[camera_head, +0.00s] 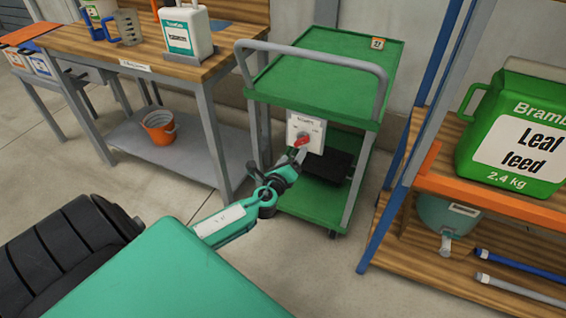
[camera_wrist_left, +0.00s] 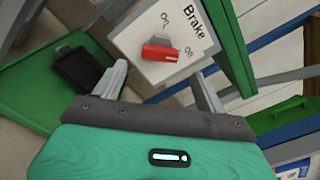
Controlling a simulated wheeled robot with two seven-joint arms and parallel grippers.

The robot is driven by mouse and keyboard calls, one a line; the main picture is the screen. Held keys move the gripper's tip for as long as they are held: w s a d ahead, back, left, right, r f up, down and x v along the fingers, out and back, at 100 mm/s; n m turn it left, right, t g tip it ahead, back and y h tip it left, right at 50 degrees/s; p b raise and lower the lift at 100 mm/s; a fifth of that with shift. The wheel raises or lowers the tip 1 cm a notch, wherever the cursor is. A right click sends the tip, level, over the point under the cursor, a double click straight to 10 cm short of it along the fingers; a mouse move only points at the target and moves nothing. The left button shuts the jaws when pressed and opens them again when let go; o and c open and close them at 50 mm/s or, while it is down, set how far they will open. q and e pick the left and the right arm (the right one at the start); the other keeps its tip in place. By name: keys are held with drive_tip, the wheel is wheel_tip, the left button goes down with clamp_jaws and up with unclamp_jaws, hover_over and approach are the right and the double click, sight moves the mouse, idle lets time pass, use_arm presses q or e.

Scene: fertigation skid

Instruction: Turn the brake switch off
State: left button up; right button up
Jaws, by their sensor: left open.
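The brake switch is a red knob (camera_head: 302,141) on a white plate (camera_head: 317,127) at the near end of the green cart. In the left wrist view the red knob (camera_wrist_left: 160,53) shows close up, with "Brake", "On" and "Off" printed on its plate (camera_wrist_left: 146,30). I cannot tell for sure which mark the knob points to. My left gripper (camera_head: 299,157) is just in front of and below the knob. In the left wrist view its fingers (camera_wrist_left: 161,75) are apart, one on each side of the knob, with nothing held between them. My right gripper is not in view.
The green cart (camera_head: 280,80) has a grey handle rail (camera_head: 243,66) above the switch and a black object (camera_head: 333,167) on its lower shelf. A wooden bench (camera_head: 90,42) stands at left, a blue-post rack (camera_head: 397,160) with a green jug (camera_head: 515,130) at right.

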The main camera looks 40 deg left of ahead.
use_arm(q)
drive_tip(key=v, duration=0.7)
drive_tip(key=shift+s, duration=0.15)
idle(0.3)
